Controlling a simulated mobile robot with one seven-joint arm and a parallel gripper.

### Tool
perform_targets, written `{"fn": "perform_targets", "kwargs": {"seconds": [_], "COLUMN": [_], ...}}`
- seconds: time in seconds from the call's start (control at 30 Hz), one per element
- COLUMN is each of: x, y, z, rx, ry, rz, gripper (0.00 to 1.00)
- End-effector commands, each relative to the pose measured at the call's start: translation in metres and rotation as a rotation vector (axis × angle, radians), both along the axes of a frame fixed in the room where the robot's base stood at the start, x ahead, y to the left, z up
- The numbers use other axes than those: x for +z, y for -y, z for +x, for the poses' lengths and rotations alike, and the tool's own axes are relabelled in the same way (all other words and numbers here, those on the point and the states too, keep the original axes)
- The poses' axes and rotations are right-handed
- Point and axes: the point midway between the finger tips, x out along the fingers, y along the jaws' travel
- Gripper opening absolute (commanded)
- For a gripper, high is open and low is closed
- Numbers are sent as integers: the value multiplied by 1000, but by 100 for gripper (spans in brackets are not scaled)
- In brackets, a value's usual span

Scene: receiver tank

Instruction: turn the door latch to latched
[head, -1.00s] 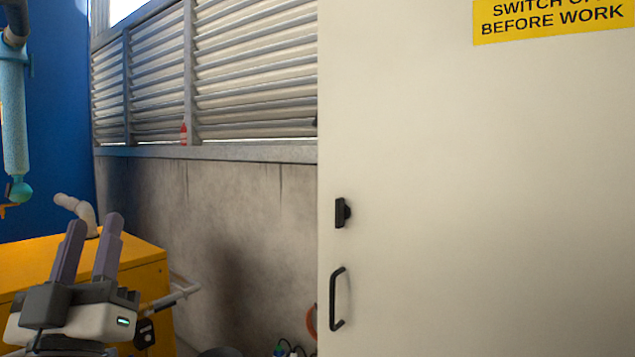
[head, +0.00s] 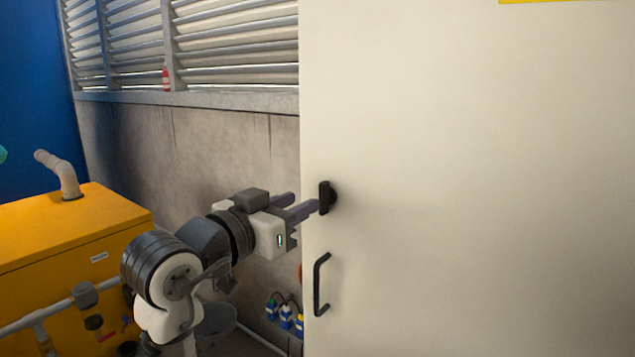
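The door latch (head: 325,197) is a small black knob with an upright grip bar, near the left edge of the large cream door (head: 470,200). My gripper (head: 303,210) points right at the latch, with its purple fingers at or just short of the bar's left side. The fingers show one above the other in the picture with a small gap between them. I cannot tell whether the fingertips touch the latch or have it between them. A black pull handle (head: 320,285) is on the door below the latch.
A yellow cabinet (head: 60,235) with a pale bent pipe (head: 62,175) stands at the left. Blue-and-white bottles (head: 286,316) stand low by the door's edge. A concrete wall (head: 150,145) with louvres (head: 235,50) is behind my arm.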

Motion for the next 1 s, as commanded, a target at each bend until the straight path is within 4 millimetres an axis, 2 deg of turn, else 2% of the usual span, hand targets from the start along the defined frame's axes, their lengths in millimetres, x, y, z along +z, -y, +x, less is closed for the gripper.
{"fn": "perform_targets", "kwargs": {"seconds": [0.1, 0.3, 0.5, 0.73, 0.77, 0.9, 1.0], "x": [4, 2, 0, 0, 0, 0, 0], "y": [15, 32, 38, 38, 38, 38, 38], "z": [20, 43, 52, 53, 53, 52, 52], "rx": [-3, 0, 1, 2, 2, 2, 2], "ry": [-2, 0, 1, 1, 1, 1, 2], "rz": [-1, 0, 0, 0, 0, 0, 0], "gripper": [33, 33, 33, 33, 31, 13, 3]}}
